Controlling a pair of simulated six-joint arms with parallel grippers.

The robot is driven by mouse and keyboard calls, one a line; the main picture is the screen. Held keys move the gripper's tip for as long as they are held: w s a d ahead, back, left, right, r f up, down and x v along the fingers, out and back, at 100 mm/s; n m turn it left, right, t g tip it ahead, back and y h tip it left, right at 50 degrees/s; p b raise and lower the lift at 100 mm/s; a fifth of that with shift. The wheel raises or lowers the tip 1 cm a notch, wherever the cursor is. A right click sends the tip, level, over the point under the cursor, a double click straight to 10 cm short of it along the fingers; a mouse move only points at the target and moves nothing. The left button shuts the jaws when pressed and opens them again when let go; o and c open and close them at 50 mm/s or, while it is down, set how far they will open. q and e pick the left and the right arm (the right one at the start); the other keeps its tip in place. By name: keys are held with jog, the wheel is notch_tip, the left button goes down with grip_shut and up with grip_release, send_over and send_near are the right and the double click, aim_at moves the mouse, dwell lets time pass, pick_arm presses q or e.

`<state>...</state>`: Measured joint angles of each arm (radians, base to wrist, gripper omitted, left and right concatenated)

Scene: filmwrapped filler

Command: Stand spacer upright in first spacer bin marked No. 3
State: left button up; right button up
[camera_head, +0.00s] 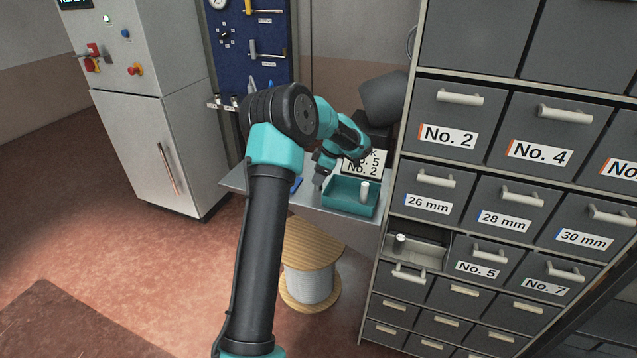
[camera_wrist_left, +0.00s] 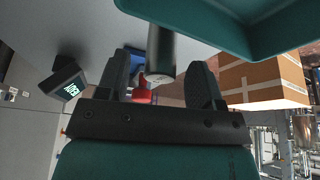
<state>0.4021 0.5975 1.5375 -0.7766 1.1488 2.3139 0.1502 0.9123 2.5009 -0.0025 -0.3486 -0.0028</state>
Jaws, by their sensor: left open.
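Contact with the fingers cannot be told. In the head view a pale cylinder (camera_head: 364,191) stands upright in the tray. One drawer (camera_head: 425,254) of the cabinet is pulled open and holds a dark cylinder with a pale top (camera_head: 400,241). No label reading No. 3 is legible. My right gripper is not in view.
The grey drawer cabinet (camera_head: 460,190) stands close right of the bench. A sign (camera_head: 362,164) stands behind the tray, and a blue item (camera_head: 296,186) lies left of my gripper. A cable spool (camera_head: 311,265) stands on the floor below. A cardboard box (camera_wrist_left: 265,80) shows in the wrist view.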

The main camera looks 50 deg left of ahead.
pick_arm(q)
jog(key=shift+s+a+f, duration=0.1)
jog(key=shift+f, duration=0.1)
jog(key=shift+c, duration=0.3)
grip_shut()
dwell(0.4)
jog(key=shift+r, duration=0.1)
notch_tip(320, 180, up, 10)
jog(key=shift+f, duration=0.1)
dwell(0.4)
dwell(0.3)
